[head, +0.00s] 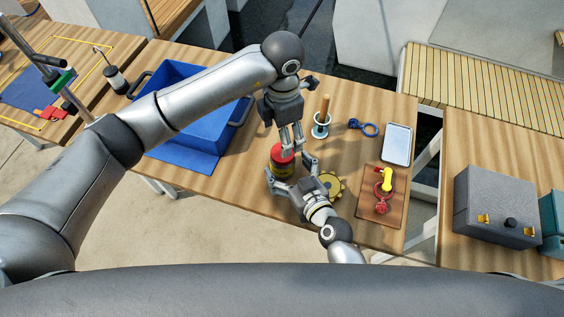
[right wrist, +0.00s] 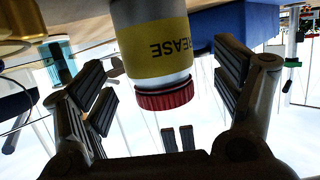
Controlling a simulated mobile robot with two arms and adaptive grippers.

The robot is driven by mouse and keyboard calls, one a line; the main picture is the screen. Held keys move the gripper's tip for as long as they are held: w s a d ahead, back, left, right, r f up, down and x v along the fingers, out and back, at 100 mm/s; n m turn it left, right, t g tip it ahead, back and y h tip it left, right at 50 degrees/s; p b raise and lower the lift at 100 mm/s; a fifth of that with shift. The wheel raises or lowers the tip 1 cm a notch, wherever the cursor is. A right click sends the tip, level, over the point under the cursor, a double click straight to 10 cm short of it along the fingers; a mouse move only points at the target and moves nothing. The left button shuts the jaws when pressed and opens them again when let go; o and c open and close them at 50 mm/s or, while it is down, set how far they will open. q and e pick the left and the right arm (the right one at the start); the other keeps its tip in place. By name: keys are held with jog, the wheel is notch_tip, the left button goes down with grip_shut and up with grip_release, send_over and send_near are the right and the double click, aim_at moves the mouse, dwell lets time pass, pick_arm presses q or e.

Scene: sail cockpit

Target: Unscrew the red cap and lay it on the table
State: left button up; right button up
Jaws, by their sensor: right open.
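The red cap (head: 281,154) sits on a grease jar (head: 284,171) near the table's front edge. In the right wrist view the scene is upside down; the cap (right wrist: 165,96) is on the jar (right wrist: 158,42), whose yellow label reads "GREASE". My right gripper (head: 288,170) is open, its fingers on either side of the jar. In its wrist view a gap shows between both fingers and the jar. My left gripper (head: 289,148) points down just above the cap. Whether it touches the cap, and how wide its fingers are, is unclear.
The wooden table (head: 240,205) also holds a blue bin (head: 205,118), a yellow gear (head: 331,186), a wooden-handled item (head: 323,112), a blue shackle-like piece (head: 368,129), a pale tablet-like slab (head: 397,143) and a brown board (head: 388,207). Bare table shows left of the jar.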

aim_at(288, 168)
pick_arm(q)
jog(key=shift+w+a+f, duration=0.1)
jog(key=shift+w+f, duration=0.05)
jog(key=shift+w, duration=0.2)
pick_arm(e)
jog(key=x, duration=0.3)
jog(key=shift+w, duration=0.1)
jog(key=shift+w+a+f, duration=0.1)
jog(key=shift+w, duration=0.15)
pick_arm(q)
jog(key=shift+s+d+r, duration=0.2)
jog(key=shift+s+d, duration=0.05)
jog(key=shift+s, duration=0.05)
jog(key=shift+w+a, duration=0.1)
